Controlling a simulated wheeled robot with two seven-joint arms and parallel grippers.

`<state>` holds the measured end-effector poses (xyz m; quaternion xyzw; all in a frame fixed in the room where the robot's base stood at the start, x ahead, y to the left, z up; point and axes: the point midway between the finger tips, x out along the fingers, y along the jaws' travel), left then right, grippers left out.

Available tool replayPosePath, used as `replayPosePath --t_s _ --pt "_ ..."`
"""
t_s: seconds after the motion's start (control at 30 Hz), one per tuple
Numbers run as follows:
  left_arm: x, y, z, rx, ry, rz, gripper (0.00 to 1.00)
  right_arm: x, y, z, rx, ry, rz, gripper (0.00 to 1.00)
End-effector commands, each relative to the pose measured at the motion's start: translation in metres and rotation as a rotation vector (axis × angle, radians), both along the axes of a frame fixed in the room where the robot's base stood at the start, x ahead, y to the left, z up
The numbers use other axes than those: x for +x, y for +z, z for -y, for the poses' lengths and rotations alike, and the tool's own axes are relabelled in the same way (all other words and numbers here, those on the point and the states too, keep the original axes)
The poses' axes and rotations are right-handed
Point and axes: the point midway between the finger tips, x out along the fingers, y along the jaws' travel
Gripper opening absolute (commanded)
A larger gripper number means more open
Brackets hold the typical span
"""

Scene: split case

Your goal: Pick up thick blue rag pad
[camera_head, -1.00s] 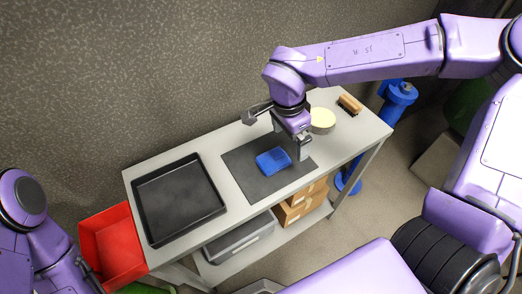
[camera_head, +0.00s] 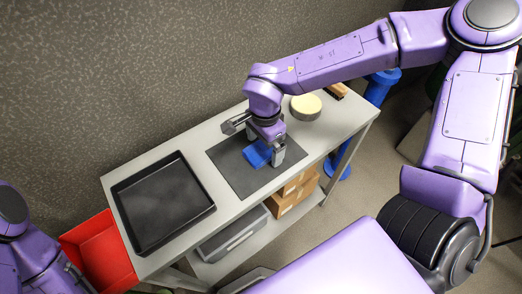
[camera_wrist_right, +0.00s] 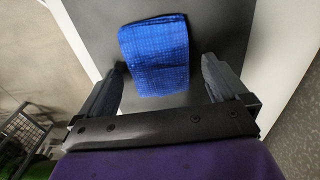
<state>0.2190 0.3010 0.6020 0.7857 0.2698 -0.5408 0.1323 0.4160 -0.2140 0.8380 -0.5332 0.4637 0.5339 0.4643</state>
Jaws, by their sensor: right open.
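The thick blue rag pad (camera_head: 257,154) lies on a dark grey mat (camera_head: 231,170) on the table. In the right wrist view the pad (camera_wrist_right: 154,54) shows as a woven blue block, its near end between the fingertips. My right gripper (camera_head: 263,150) is open over the pad, with one finger on each side of it. In the wrist view my right gripper (camera_wrist_right: 163,82) shows gaps between both fingers and the pad, narrower on the left. In the head view the gripper hides part of the pad. My left gripper is not in view.
A black tray (camera_head: 122,189) sits on the table left of the mat. A round cream block (camera_head: 306,107) and a brush (camera_head: 336,90) lie at the right end. A red bin (camera_head: 100,252) stands by the left end. Cardboard boxes (camera_head: 287,203) sit on the lower shelf.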

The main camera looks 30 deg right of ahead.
Motion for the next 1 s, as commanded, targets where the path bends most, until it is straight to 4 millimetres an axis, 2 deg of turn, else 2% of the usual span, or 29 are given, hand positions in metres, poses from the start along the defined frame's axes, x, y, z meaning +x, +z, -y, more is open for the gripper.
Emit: replayPosePath --t_s 0.07,0.23,0.27,0.53,0.67,0.8,0.87,1.0 --pt "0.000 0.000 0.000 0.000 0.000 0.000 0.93 0.000 0.000 0.000 0.000 0.000 0.000 1.00" --pt "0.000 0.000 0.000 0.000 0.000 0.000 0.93 0.000 0.000 0.000 0.000 0.000 0.000 0.48" --pt "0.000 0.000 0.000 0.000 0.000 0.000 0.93 0.000 0.000 0.000 0.000 0.000 0.000 0.45" --pt "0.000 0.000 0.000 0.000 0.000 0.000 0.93 0.000 0.001 0.000 0.000 0.000 0.000 0.44" --pt "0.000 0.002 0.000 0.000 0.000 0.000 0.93 0.001 0.011 0.000 0.000 0.000 0.002 0.44" --pt "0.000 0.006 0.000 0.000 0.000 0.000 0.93 0.000 0.037 -0.001 0.001 0.000 0.005 0.44" --pt "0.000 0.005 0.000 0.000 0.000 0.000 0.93 -0.010 0.049 -0.008 0.001 0.003 0.005 0.44" --pt "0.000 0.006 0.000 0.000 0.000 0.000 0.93 -0.038 0.088 -0.027 0.001 0.004 0.006 0.44"
